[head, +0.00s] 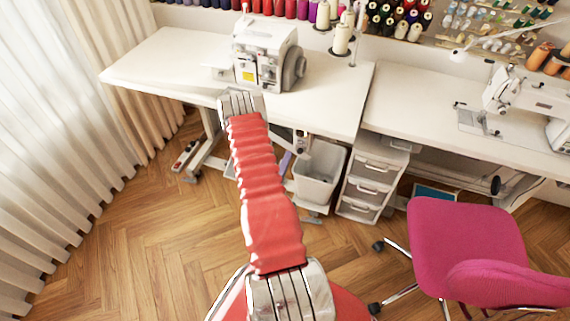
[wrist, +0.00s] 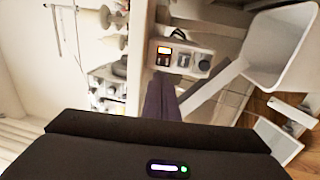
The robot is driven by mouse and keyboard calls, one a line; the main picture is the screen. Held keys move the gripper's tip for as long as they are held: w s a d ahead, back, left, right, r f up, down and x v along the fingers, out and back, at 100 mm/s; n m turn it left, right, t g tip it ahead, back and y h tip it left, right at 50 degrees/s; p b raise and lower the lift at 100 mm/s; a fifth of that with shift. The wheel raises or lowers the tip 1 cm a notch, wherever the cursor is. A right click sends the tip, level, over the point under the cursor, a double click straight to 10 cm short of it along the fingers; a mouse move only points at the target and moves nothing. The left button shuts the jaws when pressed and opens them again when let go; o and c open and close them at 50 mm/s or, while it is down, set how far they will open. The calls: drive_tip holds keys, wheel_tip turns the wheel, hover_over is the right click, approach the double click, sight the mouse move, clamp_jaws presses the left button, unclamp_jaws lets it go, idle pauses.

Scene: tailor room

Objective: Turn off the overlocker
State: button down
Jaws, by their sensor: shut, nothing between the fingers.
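The overlocker (head: 265,55), a white machine with a grey handwheel and a small yellow panel, stands on the left white table. A pale switch box (head: 301,142) hangs under that table's front edge, partly hidden. In the wrist view the switch box (wrist: 180,60) shows a lit orange switch, a second grey switch and a round part. My gripper (wrist: 155,126) is a dark shape across the bottom of the wrist view, shut and empty, apart from the box. In the head view my arm reaches toward the table edge; the fingertips are hidden there.
A white bin (head: 319,172) and a drawer unit (head: 369,185) stand under the table, close right of the switch box. A purple strip (wrist: 160,97) lies between box and gripper in the wrist view. A pink chair (head: 470,245) is at right.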

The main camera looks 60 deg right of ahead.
sight(298, 132)
drive_tip(key=d, duration=0.3)
drive_tip(key=w+d+r, duration=0.1)
drive_tip(key=d, duration=0.5)
drive_tip(key=shift+w+d+r, duration=0.15)
drive_tip(key=shift+w+d, duration=0.1)
drive_tip(key=shift+d, duration=0.05)
